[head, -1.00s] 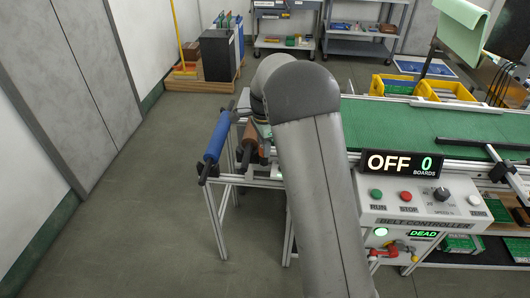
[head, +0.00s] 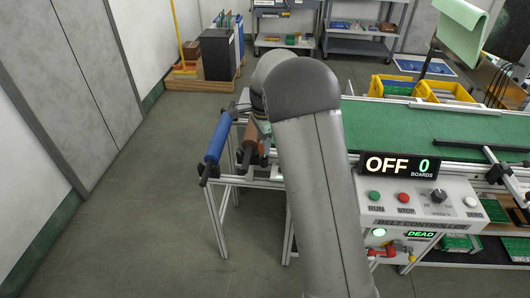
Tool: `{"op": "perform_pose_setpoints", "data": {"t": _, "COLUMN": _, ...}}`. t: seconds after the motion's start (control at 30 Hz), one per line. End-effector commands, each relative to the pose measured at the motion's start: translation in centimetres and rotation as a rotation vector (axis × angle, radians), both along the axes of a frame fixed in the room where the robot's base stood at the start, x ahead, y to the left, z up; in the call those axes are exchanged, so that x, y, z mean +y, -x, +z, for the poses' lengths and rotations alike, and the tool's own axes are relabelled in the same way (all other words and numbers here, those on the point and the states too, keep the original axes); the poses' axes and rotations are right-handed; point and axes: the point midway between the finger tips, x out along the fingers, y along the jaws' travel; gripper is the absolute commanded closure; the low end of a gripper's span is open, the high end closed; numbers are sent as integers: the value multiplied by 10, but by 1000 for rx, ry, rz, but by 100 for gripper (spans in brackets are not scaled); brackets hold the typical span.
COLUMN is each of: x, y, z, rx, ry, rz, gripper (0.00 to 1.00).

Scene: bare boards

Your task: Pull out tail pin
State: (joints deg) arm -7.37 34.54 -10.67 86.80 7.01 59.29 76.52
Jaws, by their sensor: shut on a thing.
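My gripper (head: 243,108) shows only in part at the far end of my arm, beside the upper ends of the rollers at the conveyor's left end. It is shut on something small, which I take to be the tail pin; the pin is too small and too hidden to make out. A blue roller (head: 217,138) lies slanted on the frame at the left end. A brown roller (head: 249,137) lies just right of it, partly behind my wrist. My arm hides the frame to the right of the rollers.
The green belt (head: 400,122) runs to the right behind my arm. The belt controller (head: 415,205) stands in front of it, and its sign (head: 398,164) reads OFF and 0 boards. Yellow bins (head: 392,85) stand behind the belt. The floor at left is clear.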

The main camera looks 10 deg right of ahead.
Motion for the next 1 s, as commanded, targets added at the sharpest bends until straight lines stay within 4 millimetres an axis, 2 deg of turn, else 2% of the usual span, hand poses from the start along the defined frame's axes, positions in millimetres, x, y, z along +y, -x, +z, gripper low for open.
{"op": "perform_pose_setpoints", "data": {"t": 0.7, "x": 0, "y": 0, "z": 46, "rx": -1, "ry": 0, "rz": 0, "gripper": 100}}
{"op": "perform_pose_setpoints", "data": {"t": 1.0, "x": 0, "y": 0, "z": 50, "rx": 0, "ry": 0, "rz": 0, "gripper": 100}}
